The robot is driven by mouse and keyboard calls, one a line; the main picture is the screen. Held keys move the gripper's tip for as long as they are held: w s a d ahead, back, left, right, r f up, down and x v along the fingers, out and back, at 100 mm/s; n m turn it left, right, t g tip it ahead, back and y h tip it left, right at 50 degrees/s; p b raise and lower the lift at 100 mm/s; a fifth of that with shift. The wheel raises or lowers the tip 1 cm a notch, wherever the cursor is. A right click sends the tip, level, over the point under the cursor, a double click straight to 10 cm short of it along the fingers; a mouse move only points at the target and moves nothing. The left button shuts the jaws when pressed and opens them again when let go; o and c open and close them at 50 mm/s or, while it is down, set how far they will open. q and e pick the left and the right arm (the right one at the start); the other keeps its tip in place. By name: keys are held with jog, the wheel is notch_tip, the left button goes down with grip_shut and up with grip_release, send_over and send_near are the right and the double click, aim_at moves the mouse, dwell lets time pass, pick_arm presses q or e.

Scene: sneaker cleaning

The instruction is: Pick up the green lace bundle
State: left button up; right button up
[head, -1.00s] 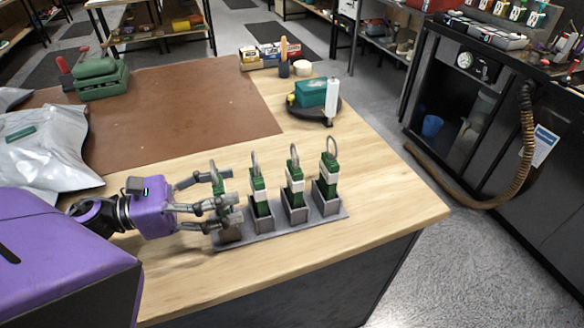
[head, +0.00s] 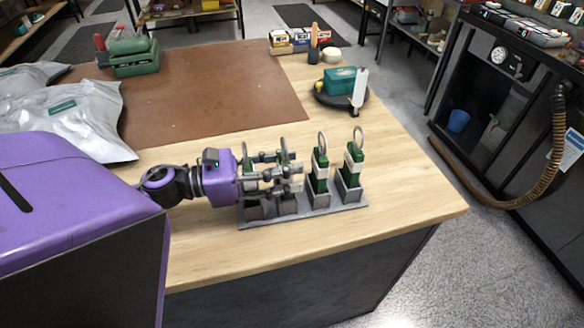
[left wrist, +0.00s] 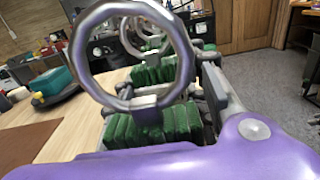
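Several green lace bundles with white bands and metal rings on top stand upright in a grey rack (head: 318,208). The two right-hand bundles, one (head: 320,172) and the other (head: 353,166), show clearly. My left gripper (head: 292,172) reaches from the left across the two left-hand bundles and partly hides them. Its fingers lie around the second bundle from the left; whether they press on it I cannot tell. In the left wrist view a ring (left wrist: 79,60) and its green bundle (left wrist: 150,127) are close, with a finger to their right. My right gripper is not in view.
A brown mat (head: 205,100) covers the table's back left, with silver pouches (head: 65,118) and a green case (head: 134,57). A round black tray (head: 325,98) holds a teal box (head: 340,80) and a white bottle. Bare wood lies right of the rack.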

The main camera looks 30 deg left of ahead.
pick_arm(q)
jog(key=c, duration=0.4)
jog(key=shift+o, duration=0.2)
